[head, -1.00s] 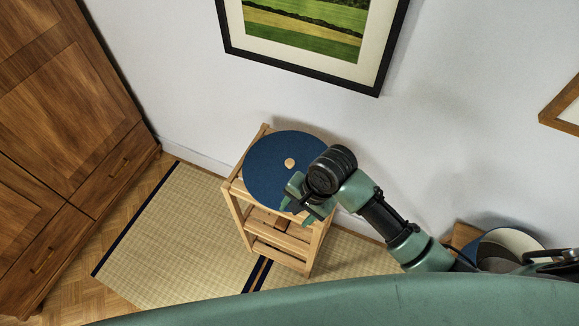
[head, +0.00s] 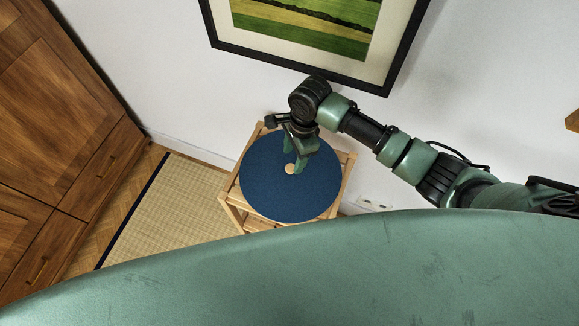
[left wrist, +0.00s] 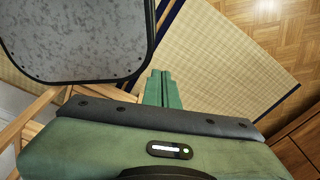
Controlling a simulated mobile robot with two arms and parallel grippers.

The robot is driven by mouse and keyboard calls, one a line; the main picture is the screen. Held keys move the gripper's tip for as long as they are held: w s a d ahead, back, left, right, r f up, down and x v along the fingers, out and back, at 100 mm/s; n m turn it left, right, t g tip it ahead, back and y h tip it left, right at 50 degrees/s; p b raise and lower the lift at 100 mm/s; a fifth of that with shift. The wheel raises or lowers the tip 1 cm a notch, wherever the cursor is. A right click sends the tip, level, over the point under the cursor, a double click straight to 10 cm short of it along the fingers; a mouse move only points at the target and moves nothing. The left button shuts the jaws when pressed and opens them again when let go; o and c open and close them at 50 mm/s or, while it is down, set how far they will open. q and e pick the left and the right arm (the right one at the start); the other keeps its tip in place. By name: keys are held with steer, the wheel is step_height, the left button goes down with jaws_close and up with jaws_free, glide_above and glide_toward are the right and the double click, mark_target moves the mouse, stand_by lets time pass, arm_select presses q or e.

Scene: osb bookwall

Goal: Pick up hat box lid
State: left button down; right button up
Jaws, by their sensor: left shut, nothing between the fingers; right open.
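The hat box lid (head: 265,194) is a round, dark blue disc with a small light wooden knob (head: 290,169) at its middle. It lies flat on a light wooden stool (head: 347,166). My right gripper (head: 296,163) is open and points down over the middle of the lid, with its fingers at or just above the knob. I cannot tell whether they touch it. My left gripper (left wrist: 161,90) shows only in the left wrist view, shut and empty above the floor mat.
A straw mat (head: 150,212) with a dark border lies left of the stool. A large wooden cabinet (head: 50,110) stands at the left. A framed landscape picture (head: 320,45) hangs on the white wall behind the stool, close to my right arm.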

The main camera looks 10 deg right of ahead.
mark_target(291, 167)
step_height(291, 167, down, 2)
steer(key=shift+s+a+f+p, duration=0.1)
steer(key=shift+p, duration=0.2)
steer(key=shift+a+f, duration=0.1)
steer(key=shift+f, duration=0.65)
steer(key=shift+w+a+f, duration=0.1)
steer(key=shift+w+f, duration=0.1)
steer(key=shift+f, duration=0.65)
jaws_close()
arm_select(q)
steer(key=shift+s+r, duration=0.4)
steer(key=shift+s, duration=0.35)
steer(key=shift+w, duration=0.2)
